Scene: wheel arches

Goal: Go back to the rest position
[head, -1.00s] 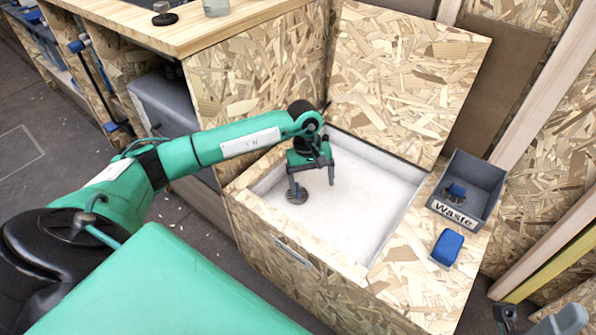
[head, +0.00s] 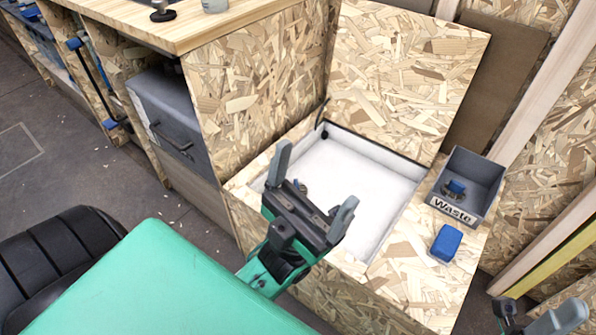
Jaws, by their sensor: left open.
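My left gripper (head: 312,192) is open and empty, its two grey fingers spread wide and pointing up and away. It is raised in front of the open chipboard box (head: 385,262) and hides part of the box's near side. A small dark round piece (head: 303,187) lies on the white floor inside the box, partly hidden behind the gripper.
A grey bin marked "Waste" (head: 487,176) stands on the right ledge with a small blue-topped piece (head: 457,187) in it. A blue block (head: 446,243) lies in front of it. The raised lid (head: 405,75) stands behind. A wooden worktop (head: 190,32) is at upper left.

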